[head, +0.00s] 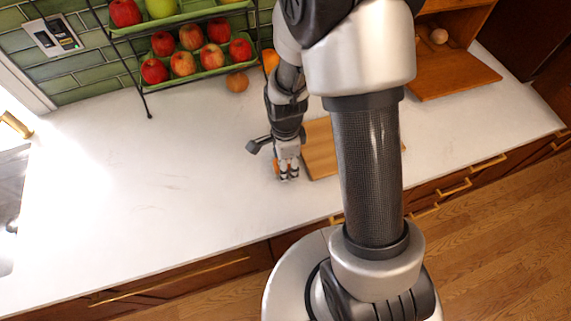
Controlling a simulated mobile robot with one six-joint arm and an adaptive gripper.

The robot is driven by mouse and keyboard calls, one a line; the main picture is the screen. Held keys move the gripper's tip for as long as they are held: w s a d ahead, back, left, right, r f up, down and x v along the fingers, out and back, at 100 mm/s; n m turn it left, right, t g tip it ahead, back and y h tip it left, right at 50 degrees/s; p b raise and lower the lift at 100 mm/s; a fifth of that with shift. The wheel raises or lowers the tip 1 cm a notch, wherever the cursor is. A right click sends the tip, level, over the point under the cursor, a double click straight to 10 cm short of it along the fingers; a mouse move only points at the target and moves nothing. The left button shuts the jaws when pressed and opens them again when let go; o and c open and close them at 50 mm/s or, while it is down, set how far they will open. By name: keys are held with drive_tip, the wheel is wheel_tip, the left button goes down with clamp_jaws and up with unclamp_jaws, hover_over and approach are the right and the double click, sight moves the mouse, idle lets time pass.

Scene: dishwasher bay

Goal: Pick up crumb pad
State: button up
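My gripper (288,176) points down at the white counter, beside the left edge of a wooden board (320,151). Small orange patches show at the gripper's fingers; I cannot tell whether they belong to a pad there or to the gripper. No crumb pad can be clearly made out. Whether the fingers are open or shut is too small to tell. My arm hides part of the board and the counter behind it.
A black two-tier rack (148,100) with green trays of apples stands at the back left. A brownish round fruit (237,82) lies near it. A wooden box (455,75) stands open at the back right. The counter's left side (130,200) is clear.

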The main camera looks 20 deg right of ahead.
drive_tip(key=c, duration=0.6)
drive_tip(key=shift+o, duration=0.2)
drive_tip(key=shift+r, duration=0.15)
wheel_tip(320, 180, up, 20)
drive_tip(key=p, duration=0.5)
